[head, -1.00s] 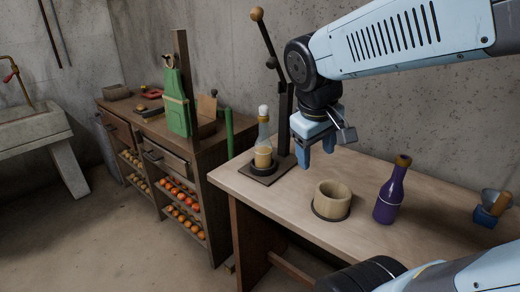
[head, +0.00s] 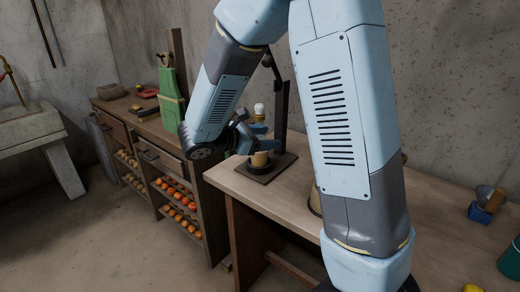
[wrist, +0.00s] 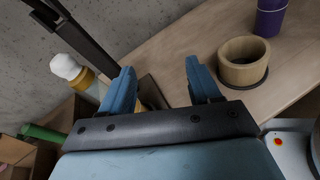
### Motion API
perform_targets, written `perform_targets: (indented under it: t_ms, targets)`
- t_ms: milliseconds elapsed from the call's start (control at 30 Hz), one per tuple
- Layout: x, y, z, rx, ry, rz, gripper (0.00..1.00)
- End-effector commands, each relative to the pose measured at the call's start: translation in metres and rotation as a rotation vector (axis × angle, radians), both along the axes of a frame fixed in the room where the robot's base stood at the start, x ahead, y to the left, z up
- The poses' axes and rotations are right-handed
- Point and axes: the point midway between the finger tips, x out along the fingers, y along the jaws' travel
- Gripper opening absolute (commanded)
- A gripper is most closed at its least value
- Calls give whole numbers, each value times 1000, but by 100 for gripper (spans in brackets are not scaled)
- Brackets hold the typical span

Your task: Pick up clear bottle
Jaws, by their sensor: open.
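The clear bottle (head: 260,160) has a white round cap and an amber lower part. It stands upright on a dark stand at the left end of the table. My gripper (head: 263,137) is open beside its upper part, and the fingers cover some of it. In the wrist view the bottle (wrist: 66,66) runs from its cap, left of my gripper (wrist: 158,82), down behind the left finger. A bit of amber shows between the fingers. I cannot tell whether the fingers touch it.
A dark lever post (head: 281,115) rises beside the bottle from the same stand. A wooden cup (wrist: 243,70) and a purple bottle (wrist: 271,18) are on the table (head: 270,205) to the right. A blue scoop holder (head: 485,212) stands at the far right.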

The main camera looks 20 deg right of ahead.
Motion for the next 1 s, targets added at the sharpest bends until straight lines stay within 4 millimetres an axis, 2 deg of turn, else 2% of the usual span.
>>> perform_targets:
  t_ms: [100, 200, 333, 467, 567, 1000]
  targets:
    - [25, 29, -18, -126, 55, 122, 62]
    - [41, 52, -30, -212, 82, 210, 62]
    - [55, 75, -43, -290, 103, 292, 62]
    - [61, 86, -50, -330, 111, 334, 62]
    - [66, 84, -51, -339, 112, 344, 62]
    - [106, 29, -50, -338, 112, 342, 62]
